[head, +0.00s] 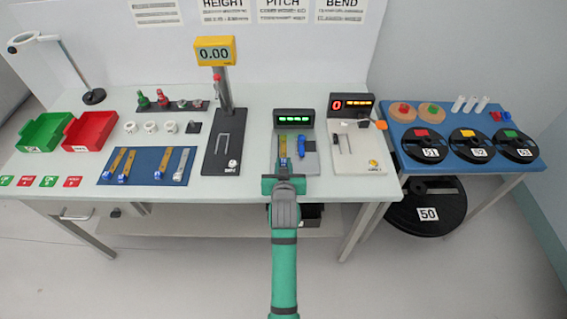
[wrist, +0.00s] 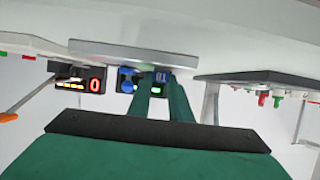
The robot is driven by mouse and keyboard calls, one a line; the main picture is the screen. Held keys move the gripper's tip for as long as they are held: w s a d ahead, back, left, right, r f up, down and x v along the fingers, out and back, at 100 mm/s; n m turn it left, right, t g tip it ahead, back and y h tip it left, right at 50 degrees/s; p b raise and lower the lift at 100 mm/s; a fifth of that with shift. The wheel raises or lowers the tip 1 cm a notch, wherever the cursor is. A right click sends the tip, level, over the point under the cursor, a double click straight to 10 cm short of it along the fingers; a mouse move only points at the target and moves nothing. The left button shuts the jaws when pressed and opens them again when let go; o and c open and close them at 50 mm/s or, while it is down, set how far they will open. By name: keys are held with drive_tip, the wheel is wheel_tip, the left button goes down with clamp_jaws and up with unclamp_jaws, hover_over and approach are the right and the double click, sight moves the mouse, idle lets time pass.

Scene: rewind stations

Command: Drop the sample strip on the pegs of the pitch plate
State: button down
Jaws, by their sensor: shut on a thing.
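The pitch plate (head: 311,160) is a grey plate at the table's front, below a small dark box with a green display (head: 293,118). A blue part (head: 301,147) stands on it. My gripper (head: 284,177) is at the plate's front edge and is shut on the sample strip. The strip (head: 283,147) shows as a narrow yellowish piece reaching over the plate's left side. In the wrist view, a blue marked end (wrist: 163,76) shows between my fingers. The pegs are too small or hidden, so I cannot tell whether the strip touches them.
The height gauge (head: 215,140) stands left of the plate, and the bend station (head: 357,150) stands close on the right. A blue mat (head: 142,177) with several strips lies further left. Green and red trays (head: 90,131) are at the far left. A blue side table (head: 400,138) holds labelled reels.

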drive_tip(key=shift+f, duration=0.1)
drive_tip(key=c, duration=1.5)
unclamp_jaws()
drive_tip(key=shift+c, duration=0.2)
drive_tip(key=v, duration=1)
drive_tip(key=shift+s+r, duration=0.25)
drive_tip(key=shift+s, duration=0.1)
